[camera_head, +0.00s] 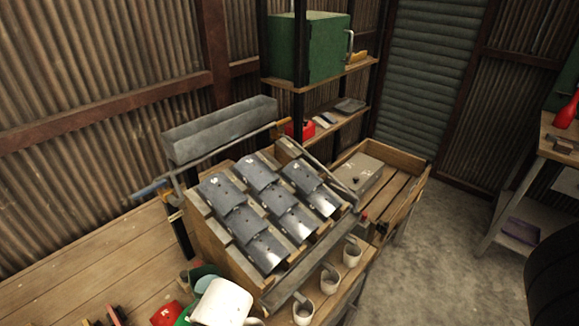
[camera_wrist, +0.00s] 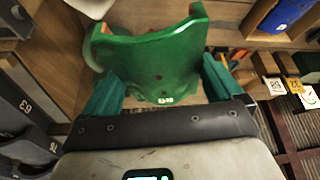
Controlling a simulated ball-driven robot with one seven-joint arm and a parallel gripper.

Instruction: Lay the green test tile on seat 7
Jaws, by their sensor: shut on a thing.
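In the wrist view, my gripper (camera_wrist: 162,82) is shut on the green test tile (camera_wrist: 152,55), a glossy curved plate with a small pale label near its lower edge. Teal fingers stand at its left and right sides. In the head view, a sloped wooden rack (camera_head: 217,252) carries rows of overlapping grey tiles (camera_head: 270,210). A white rounded part of my arm is at the bottom left of that view, beside the rack, with some green behind it. I cannot tell which place is seat 7; its number is not readable.
A grey trough (camera_head: 220,131) lies behind the rack's upper edge. Several white cups (camera_head: 328,280) line its front right. A wooden tray with a grey box (camera_head: 358,175) stands to the right. Numbered dark tiles (camera_wrist: 22,115) are at the wrist view's left, and labelled blocks (camera_wrist: 273,86) at its right.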

